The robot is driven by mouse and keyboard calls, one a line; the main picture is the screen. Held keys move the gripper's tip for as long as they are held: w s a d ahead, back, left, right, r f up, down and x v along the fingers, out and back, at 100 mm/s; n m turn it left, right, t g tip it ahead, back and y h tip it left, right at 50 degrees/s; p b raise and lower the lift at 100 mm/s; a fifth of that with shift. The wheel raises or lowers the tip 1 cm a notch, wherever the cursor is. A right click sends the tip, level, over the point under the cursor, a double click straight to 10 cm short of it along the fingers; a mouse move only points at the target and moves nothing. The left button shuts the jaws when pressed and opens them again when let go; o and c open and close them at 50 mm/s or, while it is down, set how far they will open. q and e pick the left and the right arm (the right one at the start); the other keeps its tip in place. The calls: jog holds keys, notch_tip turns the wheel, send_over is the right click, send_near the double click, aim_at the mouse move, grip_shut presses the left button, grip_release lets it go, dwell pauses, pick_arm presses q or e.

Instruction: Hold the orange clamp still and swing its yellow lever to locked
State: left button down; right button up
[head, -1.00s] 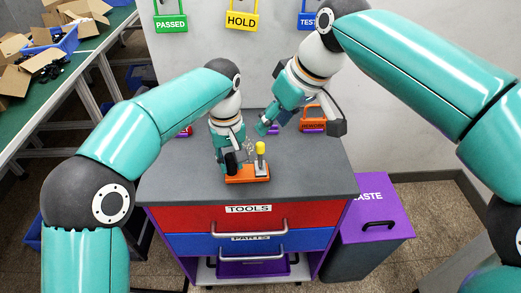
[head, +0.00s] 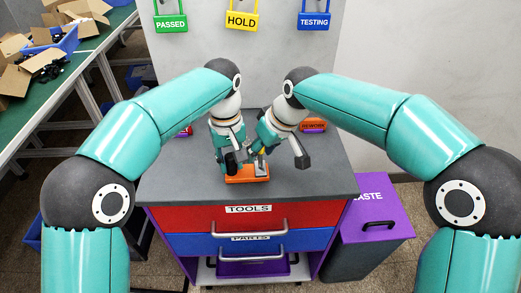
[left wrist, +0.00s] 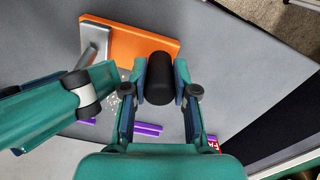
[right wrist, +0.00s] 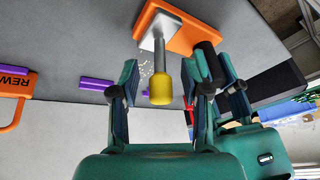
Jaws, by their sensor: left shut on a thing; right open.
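The orange clamp (head: 246,180) lies on the grey top of the cabinet. A black upright grip (left wrist: 159,78) stands on its orange base (left wrist: 130,38). My left gripper (left wrist: 160,80) is shut on this black grip. The lever is a grey bar with a yellow end (right wrist: 160,90), standing up from a pale metal block (right wrist: 158,30) on the base. My right gripper (right wrist: 165,85) is open, with its fingers on either side of the yellow end. In the head view the right gripper largely hides the lever.
An orange REWORK item (head: 314,125) stands at the back right of the top, and purple strips (right wrist: 97,84) lie nearby. The PASSED, HOLD and TESTING tags (head: 241,20) hang on the wall. A purple WASTE bin (head: 375,220) stands right of the cabinet.

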jog(key=shift+f, duration=0.1)
grip_shut()
dwell(0.3)
jog(key=t, duration=0.2)
jog(key=s+t, duration=0.1)
jog(key=shift+s+d+n+t, duration=0.2)
jog(key=shift+n+t, duration=0.1)
jog(key=shift+t, duration=0.1)
jog(key=shift+s+a+f+t, duration=0.1)
jog(key=shift+s+t, duration=0.1)
jog(key=shift+t, duration=0.2)
grip_release()
jog(key=shift+a, duration=0.1)
